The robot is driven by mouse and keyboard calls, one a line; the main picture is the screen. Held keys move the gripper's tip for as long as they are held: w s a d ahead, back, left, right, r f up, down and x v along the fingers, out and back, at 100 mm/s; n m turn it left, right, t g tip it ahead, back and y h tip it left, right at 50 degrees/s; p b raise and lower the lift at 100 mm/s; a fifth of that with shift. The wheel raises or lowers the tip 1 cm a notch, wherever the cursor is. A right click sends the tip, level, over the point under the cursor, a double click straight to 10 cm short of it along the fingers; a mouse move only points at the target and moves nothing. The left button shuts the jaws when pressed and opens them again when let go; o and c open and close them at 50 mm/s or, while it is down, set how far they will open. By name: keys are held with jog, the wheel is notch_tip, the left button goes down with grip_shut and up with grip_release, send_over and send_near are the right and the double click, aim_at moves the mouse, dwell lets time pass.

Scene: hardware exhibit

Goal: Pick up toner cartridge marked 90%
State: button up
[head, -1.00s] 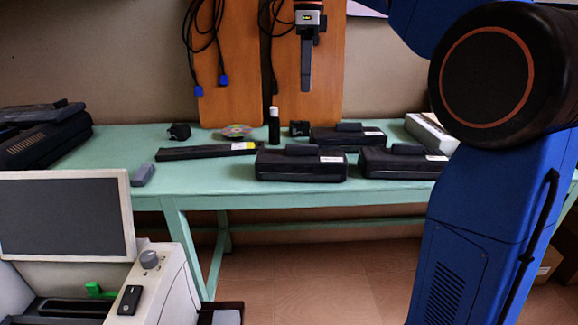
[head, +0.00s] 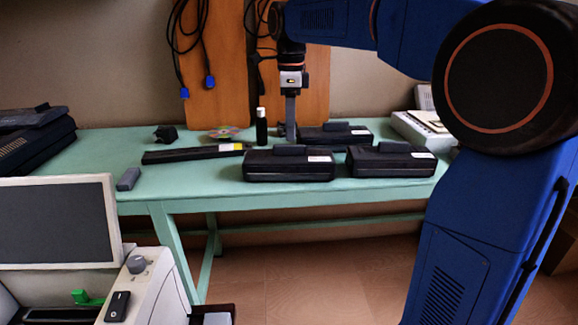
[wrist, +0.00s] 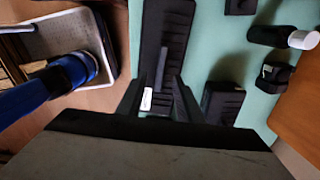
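Three black toner cartridges with white labels lie on the green table: front left (head: 289,169), front right (head: 391,162) and back (head: 335,137). The label print is too small to read in any view. My gripper (head: 291,138) points down just above the front left cartridge's handle in the head view. In the wrist view my gripper (wrist: 158,98) has its two fingers apart, with nothing held. The front left cartridge (wrist: 174,22) runs up the picture beyond them, with its raised handle and white label showing. The back cartridge (wrist: 222,103) is right of the fingers.
A dark bottle (head: 261,127) with a white cap stands behind the front left cartridge. A long flat black unit (head: 192,154), a disc (head: 224,132) and a small grey block (head: 128,179) lie leftward. A pale device (head: 422,130) is at right. A monitor (head: 55,220) stands in front.

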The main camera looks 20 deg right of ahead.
aim_at(289, 145)
jog(key=shift+w+a+f, duration=0.1)
jog(key=shift+a+f, duration=0.05)
jog(key=shift+f, duration=2.05)
grip_shut()
jog(key=shift+r, duration=0.1)
